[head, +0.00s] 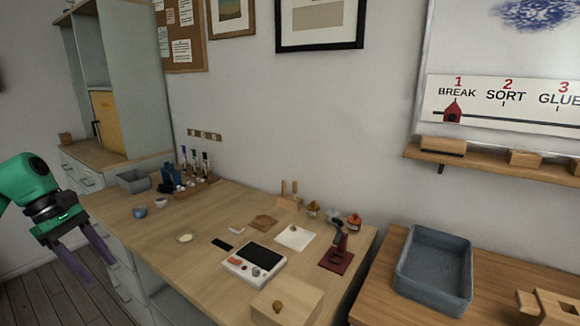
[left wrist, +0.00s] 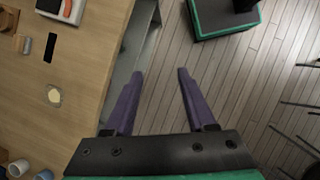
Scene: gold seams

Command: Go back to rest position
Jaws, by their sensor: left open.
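My left gripper (head: 91,268) is at the far left of the head view, beyond the left edge of the wooden workbench (head: 205,215). Its green arm comes in from the left edge. Its two purple fingers are spread apart, with nothing between them. In the left wrist view the open fingers (left wrist: 158,95) hang over the wooden floor (left wrist: 230,90), with the bench top (left wrist: 80,80) to the left. My right gripper shows in neither view.
The bench holds a white device with a dark screen (head: 254,263), a grey bin (head: 133,181), a red stand (head: 337,258), a small dish (head: 186,237) and a wooden box (head: 287,302). A blue-grey tray (head: 434,270) lies on the right-hand table.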

